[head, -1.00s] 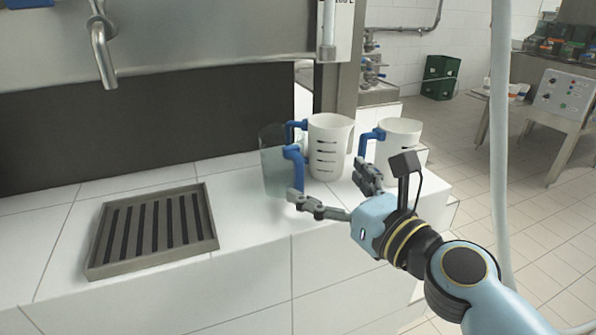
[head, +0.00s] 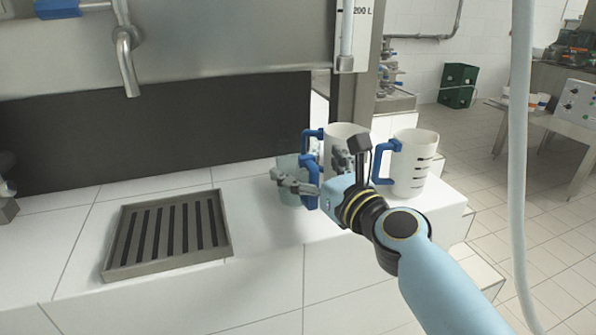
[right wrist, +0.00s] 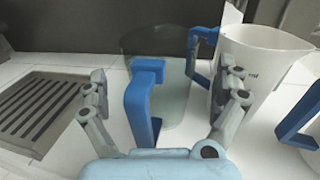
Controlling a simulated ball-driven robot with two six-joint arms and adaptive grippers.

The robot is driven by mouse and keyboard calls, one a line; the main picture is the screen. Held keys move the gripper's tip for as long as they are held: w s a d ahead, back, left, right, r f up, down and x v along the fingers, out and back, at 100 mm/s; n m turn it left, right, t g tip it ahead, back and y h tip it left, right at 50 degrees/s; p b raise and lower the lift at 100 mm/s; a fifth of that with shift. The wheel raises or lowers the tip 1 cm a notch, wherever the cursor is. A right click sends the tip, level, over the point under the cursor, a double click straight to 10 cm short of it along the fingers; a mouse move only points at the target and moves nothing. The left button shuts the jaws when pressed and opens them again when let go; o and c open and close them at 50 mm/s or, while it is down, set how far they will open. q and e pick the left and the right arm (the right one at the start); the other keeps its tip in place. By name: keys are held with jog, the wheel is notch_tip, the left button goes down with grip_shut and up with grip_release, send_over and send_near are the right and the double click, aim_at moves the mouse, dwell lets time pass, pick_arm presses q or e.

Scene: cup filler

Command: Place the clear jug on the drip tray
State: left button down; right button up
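The clear jug (head: 288,190) stands on the white tiled counter, to the right of the drip tray, with its blue handle towards my right arm. The drip tray (head: 118,272) is a dark metal square with slots, and its top is empty. My right gripper (right wrist: 166,95) is open at the jug's blue handle (right wrist: 140,105). In the right wrist view the handle is between the spread fingers, and I see no finger closed on it. In the head view the gripper hides part of the jug. My left gripper is not clearly in view.
A white jug (head: 343,134) with a blue handle stands close behind the clear one. Another white jug (head: 412,165) stands to the right near the counter's end. A metal tap (head: 126,60) hangs above and behind the tray. The counter between tray and clear jug is free.

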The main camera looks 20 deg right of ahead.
jog(key=c, duration=1.6)
